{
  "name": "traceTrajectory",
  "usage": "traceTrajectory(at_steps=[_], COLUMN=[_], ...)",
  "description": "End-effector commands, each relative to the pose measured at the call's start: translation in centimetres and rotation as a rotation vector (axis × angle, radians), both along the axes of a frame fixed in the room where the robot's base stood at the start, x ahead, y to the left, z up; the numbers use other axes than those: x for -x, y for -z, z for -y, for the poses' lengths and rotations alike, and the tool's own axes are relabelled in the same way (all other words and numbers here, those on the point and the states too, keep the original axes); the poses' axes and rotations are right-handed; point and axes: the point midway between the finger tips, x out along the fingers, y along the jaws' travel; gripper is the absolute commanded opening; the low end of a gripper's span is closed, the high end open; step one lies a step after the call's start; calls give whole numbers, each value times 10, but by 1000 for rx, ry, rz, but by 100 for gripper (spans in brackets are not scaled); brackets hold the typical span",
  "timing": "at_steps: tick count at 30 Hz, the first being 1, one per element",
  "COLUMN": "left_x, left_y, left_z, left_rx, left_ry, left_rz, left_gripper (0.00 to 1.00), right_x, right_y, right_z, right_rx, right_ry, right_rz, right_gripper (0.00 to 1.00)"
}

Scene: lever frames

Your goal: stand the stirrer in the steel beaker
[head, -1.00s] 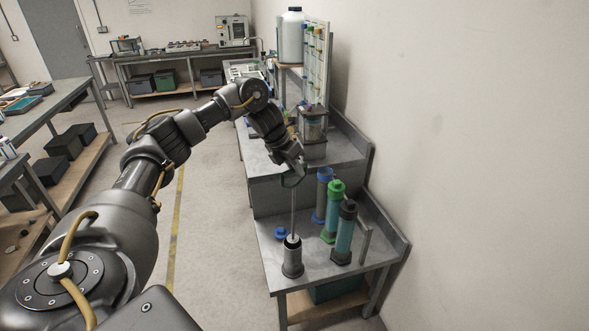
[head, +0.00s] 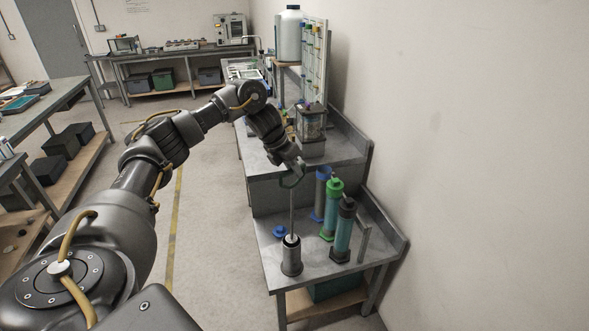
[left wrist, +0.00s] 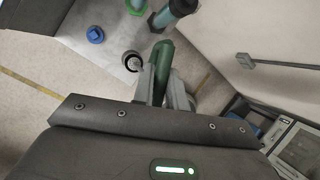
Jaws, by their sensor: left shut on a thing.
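The steel beaker (head: 291,262) is a narrow grey cylinder standing upright near the front of the low bench; in the left wrist view its round mouth (left wrist: 132,61) shows left of the handle. My left gripper (head: 294,172) is above it, shut on the stirrer's green handle (left wrist: 161,72). The stirrer's thin rod (head: 292,212) hangs about upright, down to the beaker's mouth. A pale piece shows at the mouth; I cannot tell how far the lower end is inside. My right gripper is not in view.
Close right of the beaker stand a black-capped cylinder (head: 344,232), a green-capped one (head: 332,208) and a blue one (head: 321,192). A small blue piece (head: 280,231) lies left behind the beaker. A raised grey bench (head: 265,160) is behind; the wall is at right.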

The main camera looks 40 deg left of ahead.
Motion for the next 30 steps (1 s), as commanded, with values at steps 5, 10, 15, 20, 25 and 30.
traceTrajectory(at_steps=[5,10,15,20,25,30], left_x=[0,0,0,0,-1,-1], left_y=[15,27,39,51,62,67], left_z=[0,0,0,0,0,0], left_rx=[0,0,0,1,1,0], left_ry=[0,0,0,-1,-1,0], left_rz=[0,1,0,0,1,1], left_gripper=[0,0,0,0,0,0], right_x=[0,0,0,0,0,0], right_y=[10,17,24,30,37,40], right_z=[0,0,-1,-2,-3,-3], right_rx=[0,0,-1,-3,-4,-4], right_ry=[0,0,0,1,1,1], right_rz=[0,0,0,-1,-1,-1], right_gripper=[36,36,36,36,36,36])
